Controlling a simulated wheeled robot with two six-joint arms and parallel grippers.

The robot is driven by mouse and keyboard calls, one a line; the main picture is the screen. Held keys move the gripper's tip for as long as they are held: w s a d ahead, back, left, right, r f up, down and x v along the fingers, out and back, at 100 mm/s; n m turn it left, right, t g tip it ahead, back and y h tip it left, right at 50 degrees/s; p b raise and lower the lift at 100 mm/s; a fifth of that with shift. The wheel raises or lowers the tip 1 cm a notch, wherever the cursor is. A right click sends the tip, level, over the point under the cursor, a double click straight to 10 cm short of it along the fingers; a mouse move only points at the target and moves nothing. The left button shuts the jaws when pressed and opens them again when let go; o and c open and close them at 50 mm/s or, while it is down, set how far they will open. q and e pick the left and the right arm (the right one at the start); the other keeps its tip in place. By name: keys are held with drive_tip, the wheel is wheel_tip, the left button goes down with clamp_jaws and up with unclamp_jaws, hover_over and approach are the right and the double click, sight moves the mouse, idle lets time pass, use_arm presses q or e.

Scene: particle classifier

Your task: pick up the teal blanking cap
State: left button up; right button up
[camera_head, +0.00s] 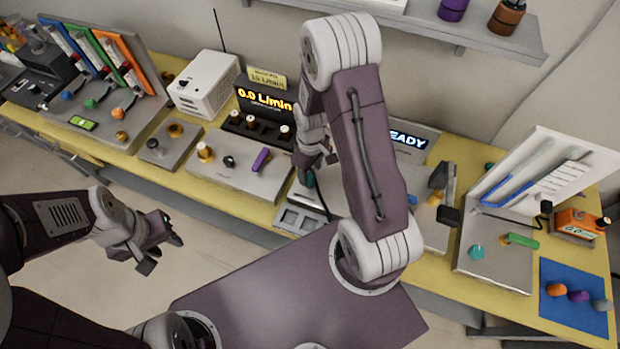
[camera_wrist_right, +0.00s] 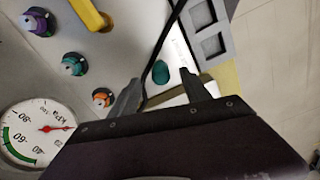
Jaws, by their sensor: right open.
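The teal cap (camera_wrist_right: 160,72) shows in the right wrist view just beyond and between my right gripper's fingertips (camera_wrist_right: 158,88), apart from both fingers. In the head view the teal cap (camera_head: 309,180) is a small patch just below my right gripper (camera_head: 314,160), partly hidden by it. The right gripper is open and empty, low over the bench. My left gripper (camera_head: 160,252) has its fingers apart, is empty, and hangs in front of the bench over the floor.
A black cable (camera_wrist_right: 160,40) runs beside the cap near the left finger. A grey tray with square recesses (camera_head: 300,221) is close by. In the wrist view, a gauge (camera_wrist_right: 35,132) and several coloured fittings are at left. Another teal piece (camera_head: 477,251) sits on the right panel.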

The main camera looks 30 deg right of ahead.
sight(310, 177)
wheel_tip(310, 177, down, 4)
drive_tip(key=shift+a+f+p, duration=0.1)
drive_tip(key=shift+p, duration=0.25)
drive_tip(key=shift+w+f, duration=0.15)
drive_tip(key=shift+f, duration=0.2)
drive_tip(key=c, duration=0.8)
clamp_jaws()
drive_tip(key=shift+r, duration=0.1)
wheel_tip(310, 177, up, 5)
drive_tip(key=p, duration=0.4)
drive_tip(key=s+a+r+p, duration=0.1)
drive_tip(key=s+r+p, duration=0.5)
drive_tip(key=s+p, duration=0.4)
drive_tip(key=shift+s+a, duration=0.35)
drive_tip(key=shift+s, duration=0.45)
